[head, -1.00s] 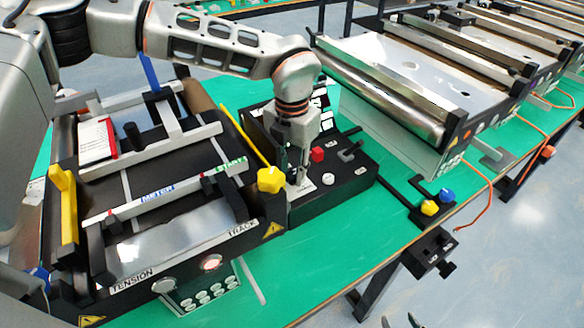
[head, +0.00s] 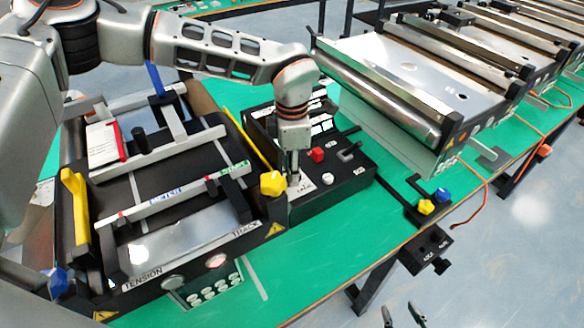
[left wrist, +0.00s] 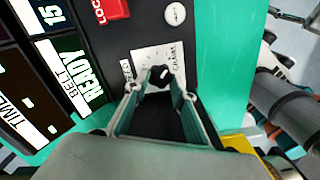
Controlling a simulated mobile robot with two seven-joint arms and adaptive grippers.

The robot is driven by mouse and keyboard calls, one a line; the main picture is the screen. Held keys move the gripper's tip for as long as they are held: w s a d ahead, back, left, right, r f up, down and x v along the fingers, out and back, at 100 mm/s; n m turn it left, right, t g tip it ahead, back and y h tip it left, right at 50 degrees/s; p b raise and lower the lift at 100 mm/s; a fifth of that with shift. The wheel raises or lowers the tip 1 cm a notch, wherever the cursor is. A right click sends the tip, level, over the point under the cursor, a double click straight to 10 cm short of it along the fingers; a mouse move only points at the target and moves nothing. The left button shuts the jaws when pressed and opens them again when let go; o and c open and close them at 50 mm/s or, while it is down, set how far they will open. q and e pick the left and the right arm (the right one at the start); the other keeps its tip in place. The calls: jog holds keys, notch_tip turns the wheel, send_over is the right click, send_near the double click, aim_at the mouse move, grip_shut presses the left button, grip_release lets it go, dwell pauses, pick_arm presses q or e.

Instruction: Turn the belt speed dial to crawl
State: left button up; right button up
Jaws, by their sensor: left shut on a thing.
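The speed dial is a small dark knob (left wrist: 159,76) on a white printed plate (left wrist: 150,60) in the left wrist view. My left gripper (left wrist: 160,84) is shut on this knob, one fingertip on each side. In the head view my left gripper (head: 294,182) points straight down at the front left of the black control box (head: 335,187) and hides the knob. The plate's lettering is too small to read, so I cannot tell the setting. My right gripper (head: 402,316) shows only as dark fingertips, apart and empty, at the bottom edge.
A red block (head: 317,155), a white button (head: 327,181) and a dark lever (head: 348,151) sit on the box close to my left gripper. A yellow knob (head: 272,184) stands just left, on the conveyor (head: 185,245). Green tabletop (head: 310,250) lies clear in front.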

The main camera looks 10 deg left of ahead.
pick_arm(q)
jog(key=shift+w+r+m, duration=0.1)
jog(key=shift+r+m, duration=0.05)
jog(key=shift+m, duration=0.35)
jog(key=o, duration=1.1)
notch_tip(320, 180, up, 12)
jog(key=shift+f, duration=0.1)
dwell(0.4)
